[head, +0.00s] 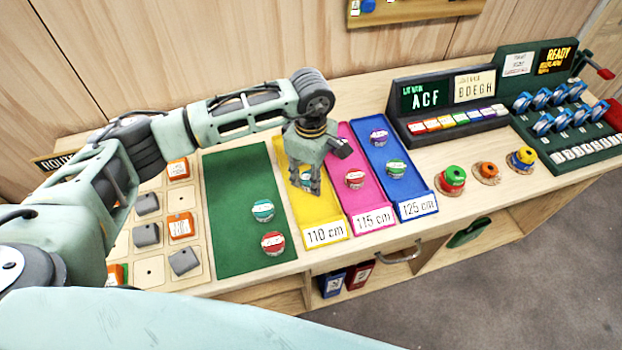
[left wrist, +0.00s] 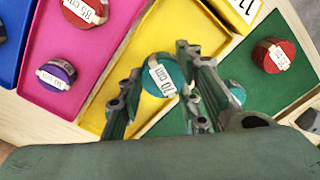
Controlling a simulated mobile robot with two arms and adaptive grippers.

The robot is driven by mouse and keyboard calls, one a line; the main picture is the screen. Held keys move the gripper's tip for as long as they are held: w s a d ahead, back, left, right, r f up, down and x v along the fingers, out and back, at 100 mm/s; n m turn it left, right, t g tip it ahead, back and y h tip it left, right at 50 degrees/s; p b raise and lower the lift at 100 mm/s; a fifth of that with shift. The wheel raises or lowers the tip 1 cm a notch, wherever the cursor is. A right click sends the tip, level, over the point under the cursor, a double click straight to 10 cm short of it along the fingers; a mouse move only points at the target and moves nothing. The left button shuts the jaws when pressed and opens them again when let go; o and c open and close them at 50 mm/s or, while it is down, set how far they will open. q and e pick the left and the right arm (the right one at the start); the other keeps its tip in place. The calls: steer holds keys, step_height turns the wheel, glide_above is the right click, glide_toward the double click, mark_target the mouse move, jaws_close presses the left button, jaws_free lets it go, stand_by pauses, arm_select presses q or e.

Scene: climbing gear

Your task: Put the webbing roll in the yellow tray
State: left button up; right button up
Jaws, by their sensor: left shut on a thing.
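My left gripper (head: 308,190) is over the yellow tray (head: 331,229), its fingers pointing down. It is shut on a teal webbing roll (head: 305,178) with a white label; in the left wrist view the roll (left wrist: 158,76) shows between the two fingers, with yellow tray floor around it. The yellow tray carries a "110 cm" label at its front. I cannot tell whether the roll touches the tray floor. My right gripper is not in view.
A green mat (head: 236,185) left of the yellow tray bears a teal roll (head: 263,210) and a red roll (head: 273,243). The pink tray (head: 362,209) and blue tray (head: 380,165) to the right hold rolls.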

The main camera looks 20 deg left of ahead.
mark_target(310, 176)
arm_select(q)
step_height(310, 176, down, 3)
steer(key=shift+f+p, duration=0.15)
steer(key=shift+p, duration=0.65)
steer(key=shift+f, duration=0.5)
steer(key=o, duration=0.9)
steer(key=shift+c, duration=0.2)
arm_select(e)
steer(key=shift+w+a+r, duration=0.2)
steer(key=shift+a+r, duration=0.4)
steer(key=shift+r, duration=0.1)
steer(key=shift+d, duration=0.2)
